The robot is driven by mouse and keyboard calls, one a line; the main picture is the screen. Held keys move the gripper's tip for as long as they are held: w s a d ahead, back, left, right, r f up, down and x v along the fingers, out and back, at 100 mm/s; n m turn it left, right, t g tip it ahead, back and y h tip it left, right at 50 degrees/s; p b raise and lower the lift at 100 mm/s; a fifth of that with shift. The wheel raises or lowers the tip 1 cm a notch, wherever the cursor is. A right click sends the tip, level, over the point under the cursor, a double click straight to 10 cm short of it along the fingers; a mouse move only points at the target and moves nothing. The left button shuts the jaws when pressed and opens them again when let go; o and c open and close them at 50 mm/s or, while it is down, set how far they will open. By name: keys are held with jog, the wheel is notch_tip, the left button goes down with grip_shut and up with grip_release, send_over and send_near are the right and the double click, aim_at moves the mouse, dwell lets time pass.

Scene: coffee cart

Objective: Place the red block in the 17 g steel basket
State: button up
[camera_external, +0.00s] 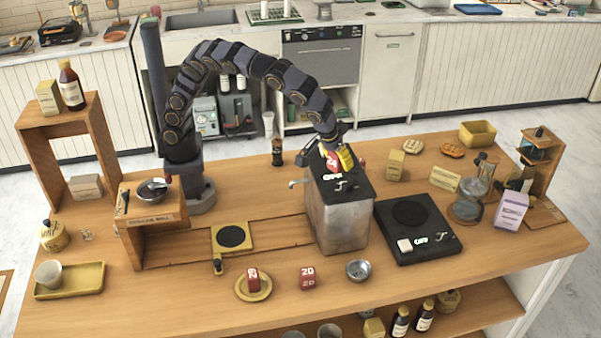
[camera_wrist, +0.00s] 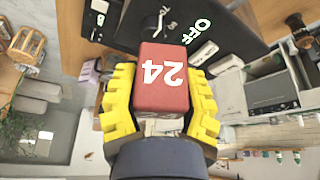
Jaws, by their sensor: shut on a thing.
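My gripper (camera_external: 338,157), with yellow finger pads, is shut on a red block (camera_wrist: 163,85) marked 24. It holds the block above the top of the tall steel box (camera_external: 338,222); the block shows only in part in the external view (camera_external: 332,160). A second red block (camera_external: 253,278) stands on a round yellow dish (camera_external: 243,291) at the front. A third red block (camera_external: 308,278), marked 20, stands on the table to its right. A small steel basket (camera_external: 358,270) sits right of that; no weight marking is readable on it. A steel bowl (camera_external: 152,191) is on the left wooden stand.
A black scale (camera_external: 419,229) lies right of the steel box. A yellow pad with a black disc (camera_external: 232,237) lies left of it. Glassware (camera_external: 470,195) and cartons (camera_external: 511,210) stand at the right. The front table strip around the small basket is mostly clear.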

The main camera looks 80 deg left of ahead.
jog(key=w+d+m+h, duration=0.2)
jog(key=w+d+m, duration=0.15)
jog(key=d, duration=0.55)
jog(key=m, duration=0.2)
send_over(366, 272)
jog(key=s, duration=0.2)
notch_tip(366, 272, down, 26)
jog(key=shift+w+d+r, duration=0.1)
jog(key=shift+w, duration=0.05)
jog(key=shift+f, duration=0.55)
jog(key=o, duration=1)
jog(key=shift+o, duration=0.2)
